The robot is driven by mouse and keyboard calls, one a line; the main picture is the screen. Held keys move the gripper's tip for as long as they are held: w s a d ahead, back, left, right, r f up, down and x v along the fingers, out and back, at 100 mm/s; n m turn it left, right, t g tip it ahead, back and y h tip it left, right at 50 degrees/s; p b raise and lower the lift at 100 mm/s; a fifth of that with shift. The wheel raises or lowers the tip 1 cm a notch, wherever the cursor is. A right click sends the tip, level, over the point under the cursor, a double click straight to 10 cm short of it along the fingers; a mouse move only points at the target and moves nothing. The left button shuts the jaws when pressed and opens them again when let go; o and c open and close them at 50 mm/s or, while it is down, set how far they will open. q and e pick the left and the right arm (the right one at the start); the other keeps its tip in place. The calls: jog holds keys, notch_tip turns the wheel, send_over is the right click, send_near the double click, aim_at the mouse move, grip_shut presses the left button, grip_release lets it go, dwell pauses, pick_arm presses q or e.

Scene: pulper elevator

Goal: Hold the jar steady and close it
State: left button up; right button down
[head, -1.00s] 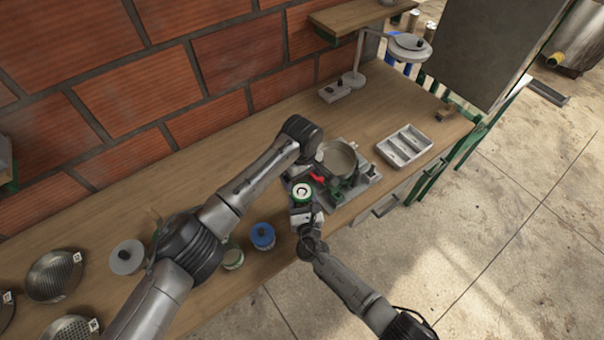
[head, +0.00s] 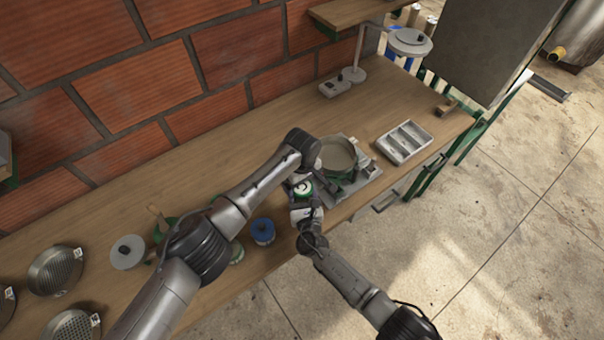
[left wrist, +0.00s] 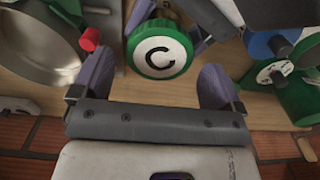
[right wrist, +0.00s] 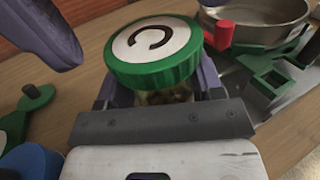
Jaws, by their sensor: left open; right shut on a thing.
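The jar (right wrist: 165,97) is glass with something yellowish-brown inside, and a green lid (right wrist: 155,58) with a white top and a black C mark sits on it. The lid looks slightly tilted in the right wrist view; I cannot tell if it is tight. My right gripper (right wrist: 160,92) is shut on the jar below the lid. My left gripper (left wrist: 155,85) is open, its two fingers on either side of the lid in the left wrist view, with a gap to it. The lid also shows in the head view (head: 303,189).
A metal pan (head: 338,156) on a green and grey fixture stands beside the jar, with a red knob (right wrist: 224,32) near it. A blue-lidded container (head: 262,229) is to the left. A grey divided tray (head: 404,141) lies to the right.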

pick_arm(q)
jog(key=shift+f, duration=1)
jog(key=shift+c, duration=0.4)
jog(key=c, duration=0.9)
jog(key=m, duration=1.3)
